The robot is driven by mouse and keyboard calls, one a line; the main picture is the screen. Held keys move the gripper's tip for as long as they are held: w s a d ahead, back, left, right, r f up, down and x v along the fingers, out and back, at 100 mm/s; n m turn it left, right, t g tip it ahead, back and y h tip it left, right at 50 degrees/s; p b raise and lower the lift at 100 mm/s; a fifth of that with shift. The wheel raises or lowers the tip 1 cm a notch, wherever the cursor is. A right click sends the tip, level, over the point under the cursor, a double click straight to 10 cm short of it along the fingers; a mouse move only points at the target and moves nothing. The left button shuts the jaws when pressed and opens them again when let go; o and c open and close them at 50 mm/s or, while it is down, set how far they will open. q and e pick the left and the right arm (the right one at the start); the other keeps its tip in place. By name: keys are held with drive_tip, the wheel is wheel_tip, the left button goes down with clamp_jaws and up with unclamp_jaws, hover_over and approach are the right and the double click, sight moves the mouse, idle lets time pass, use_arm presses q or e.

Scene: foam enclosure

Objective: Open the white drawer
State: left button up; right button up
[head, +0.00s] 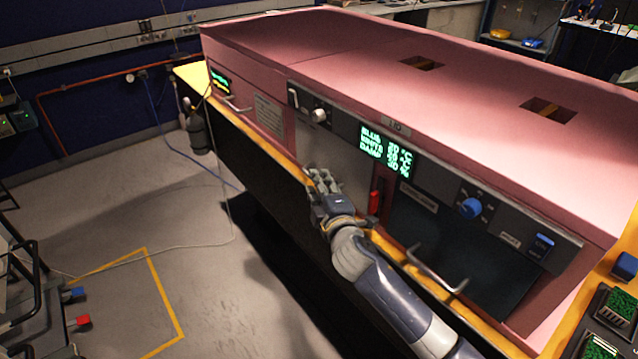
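The white drawer is most likely the pale front panel (345,162) in the long pink enclosure (330,60), below the green display. It looks flush with the front, as far as I can see. My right gripper (322,182) is in front of the panel's lower part, with my arm coming in from the lower right. The gripper covers that part, and no handle shows on the panel. I cannot tell whether the fingers touch it or how far apart they are. My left gripper is out of view.
A dark door (455,240) with a metal handle (437,270) is right of the panel. A red object (375,198) stands between them. Another handle (237,105) is at the far left. A blue knob (471,208) sits above the dark door. The floor (160,225) at left is largely clear.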

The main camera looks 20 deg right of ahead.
drive_tip(key=shift+w, duration=0.3)
drive_tip(key=shift+c, duration=0.4)
clamp_jaws()
drive_tip(key=shift+f, duration=0.1)
